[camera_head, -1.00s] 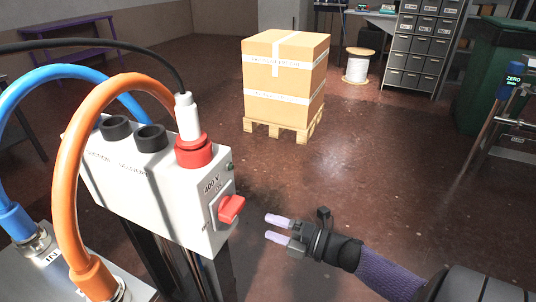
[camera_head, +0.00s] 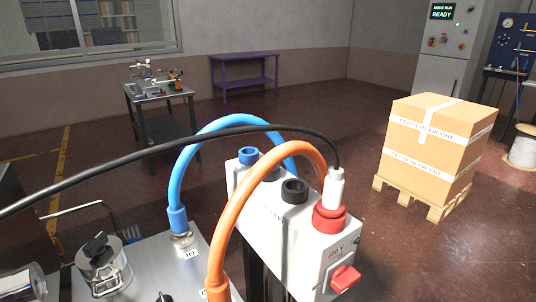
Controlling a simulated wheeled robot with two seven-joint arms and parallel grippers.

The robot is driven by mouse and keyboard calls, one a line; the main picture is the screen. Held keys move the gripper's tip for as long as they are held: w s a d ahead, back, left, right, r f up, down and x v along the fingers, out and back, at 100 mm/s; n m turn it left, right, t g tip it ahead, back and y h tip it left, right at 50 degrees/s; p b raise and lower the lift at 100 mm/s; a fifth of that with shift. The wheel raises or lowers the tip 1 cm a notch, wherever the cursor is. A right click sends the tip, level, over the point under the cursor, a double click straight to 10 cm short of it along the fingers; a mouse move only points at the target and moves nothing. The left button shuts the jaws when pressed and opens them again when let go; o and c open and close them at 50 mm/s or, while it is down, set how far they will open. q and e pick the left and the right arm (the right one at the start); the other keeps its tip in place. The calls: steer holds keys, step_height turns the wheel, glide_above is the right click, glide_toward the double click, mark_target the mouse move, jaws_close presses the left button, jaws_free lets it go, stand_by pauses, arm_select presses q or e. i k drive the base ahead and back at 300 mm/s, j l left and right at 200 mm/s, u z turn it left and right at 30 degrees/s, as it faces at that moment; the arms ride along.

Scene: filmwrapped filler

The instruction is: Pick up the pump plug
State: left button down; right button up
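The pump plug (camera_head: 335,188) is a white plug with a black cable (camera_head: 150,146) coming out of its top. It stands upright in the red socket (camera_head: 330,219) on top of the white connection box (camera_head: 305,243). A red switch handle (camera_head: 345,278) sits on the front face of the box, below the socket. Neither of my grippers shows in this view.
Blue (camera_head: 176,170) and orange (camera_head: 227,224) hoses arch from a steel unit (camera_head: 150,265) to the box, close left of the plug. A carton (camera_head: 437,140) on a pallet (camera_head: 420,202) stands at right. The floor between is clear.

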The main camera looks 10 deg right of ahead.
mark_target(331, 205)
steer(key=k+u, duration=0.1)
steer(key=u, duration=1.15)
steer(key=z, duration=2)
